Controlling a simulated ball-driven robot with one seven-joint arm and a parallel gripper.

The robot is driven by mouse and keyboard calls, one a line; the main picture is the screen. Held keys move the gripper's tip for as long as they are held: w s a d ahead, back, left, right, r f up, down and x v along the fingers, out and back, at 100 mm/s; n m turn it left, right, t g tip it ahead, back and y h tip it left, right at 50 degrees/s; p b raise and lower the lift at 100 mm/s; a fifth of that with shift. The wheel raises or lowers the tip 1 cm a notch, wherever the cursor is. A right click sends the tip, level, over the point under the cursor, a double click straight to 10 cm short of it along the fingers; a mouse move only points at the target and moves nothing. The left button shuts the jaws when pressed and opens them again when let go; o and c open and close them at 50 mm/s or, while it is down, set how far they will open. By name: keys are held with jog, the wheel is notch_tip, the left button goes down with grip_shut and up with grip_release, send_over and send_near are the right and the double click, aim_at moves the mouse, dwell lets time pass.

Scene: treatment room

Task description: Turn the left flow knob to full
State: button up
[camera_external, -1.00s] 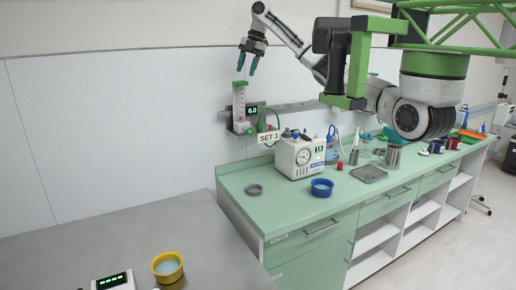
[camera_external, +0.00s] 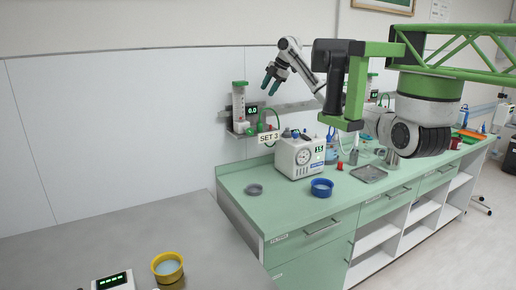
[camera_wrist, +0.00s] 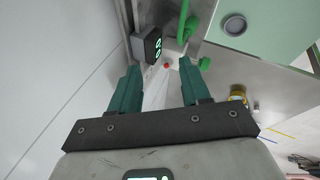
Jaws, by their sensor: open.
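The left flow meter (camera_external: 239,104) is an upright clear tube with a green cap on the wall rail, its small display (camera_external: 252,111) reading 0.0. Green parts, perhaps the flow knob and tubing (camera_external: 262,126), sit at its lower right; I cannot clearly tell the knob apart. My gripper (camera_external: 270,87) is open and empty, its teal fingers pointing down, above and right of the meter. In the wrist view, the display (camera_wrist: 152,46) and a small red dot (camera_wrist: 166,66) lie beyond the open gripper (camera_wrist: 160,68), with a green fitting (camera_wrist: 204,63) to the right.
A "SET 3" label (camera_external: 269,138) hangs below the meter. A white dial machine (camera_external: 299,156) and a blue bowl (camera_external: 322,187) stand on the green counter (camera_external: 285,205). A second meter stands farther right, partly hidden by my arm. The wall left of the meter is clear.

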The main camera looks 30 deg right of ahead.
jog(key=s+d+f+m+t+h+b, duration=0.1)
jog(key=d+f+m, duration=0.4)
jog(key=d, duration=0.6)
jog(key=s+d+f+m+t+h+b, duration=0.1)
jog(key=d+f+m+t+h+b, duration=0.1)
jog(key=d+f+m+b, duration=0.3)
jog(key=shift+d+f+t, duration=0.5)
jog(key=shift+d+f, duration=1.45)
jog(key=shift+d, duration=1.05)
jog(key=n+g+y+p, duration=0.4)
jog(key=n+g+p, duration=0.3)
jog(key=g, duration=0.1)
send_near(250, 132)
jog(key=x, duration=0.2)
jog(key=p+x, duration=0.1)
jog(key=x, duration=0.2)
jog(key=w+x, duration=0.1)
jog(key=x, duration=0.2)
jog(key=shift+d+f+p, duration=0.15)
jog(key=shift+f+p, duration=0.05)
jog(key=shift+p, duration=0.2)
grip_shut()
